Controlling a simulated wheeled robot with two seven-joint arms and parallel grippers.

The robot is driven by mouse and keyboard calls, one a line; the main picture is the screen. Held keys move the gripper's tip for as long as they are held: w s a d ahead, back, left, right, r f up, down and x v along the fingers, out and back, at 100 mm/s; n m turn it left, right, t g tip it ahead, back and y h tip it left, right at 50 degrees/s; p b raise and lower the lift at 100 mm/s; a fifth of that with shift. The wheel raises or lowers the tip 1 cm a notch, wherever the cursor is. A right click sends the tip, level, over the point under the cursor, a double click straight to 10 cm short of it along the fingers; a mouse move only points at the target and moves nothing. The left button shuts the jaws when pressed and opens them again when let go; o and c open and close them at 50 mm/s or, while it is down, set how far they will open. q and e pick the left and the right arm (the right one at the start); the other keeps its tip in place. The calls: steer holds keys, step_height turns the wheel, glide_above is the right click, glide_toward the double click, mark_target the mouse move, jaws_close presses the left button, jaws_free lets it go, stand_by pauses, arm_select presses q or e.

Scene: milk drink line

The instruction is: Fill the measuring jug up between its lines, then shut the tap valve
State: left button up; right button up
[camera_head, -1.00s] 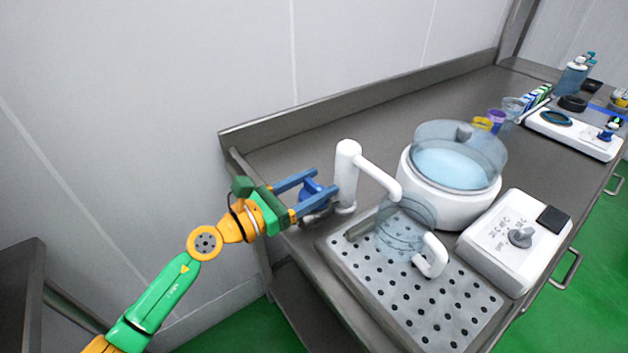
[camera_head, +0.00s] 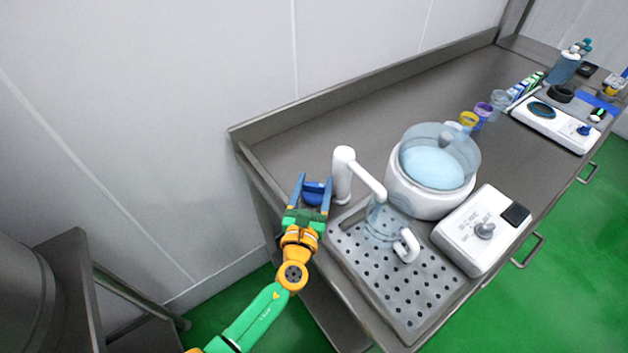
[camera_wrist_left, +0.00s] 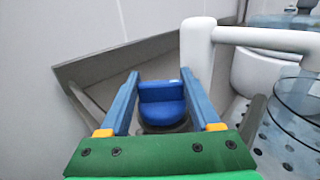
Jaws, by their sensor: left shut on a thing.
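My left gripper (camera_head: 314,178) is shut on the blue tap valve handle (camera_head: 315,192), with a finger on each side. The same handle (camera_wrist_left: 161,104) shows between the fingers in the left wrist view. The white tap (camera_head: 343,172) stands just right of the handle, its spout reaching over the clear measuring jug (camera_head: 379,227). The jug stands upright on the perforated drip tray (camera_head: 415,305), its white handle (camera_head: 408,246) toward the lower right. The jug looks bluish inside, but its lines and liquid level are too small to read. My right gripper is not in view.
A white round vessel with a clear lid (camera_head: 432,172) stands behind the jug. A white control box with a grey knob (camera_head: 485,231) is to its right. Cups, bottles and another white device (camera_head: 555,128) stand farther back. The counter behind the tap is clear.

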arm_select(q)
steer(key=shift+n+y, duration=0.6)
steer(key=shift+y, duration=0.3)
steer(key=o, duration=1.4)
steer(key=s, duration=0.7)
steer(key=shift+a, duration=0.3)
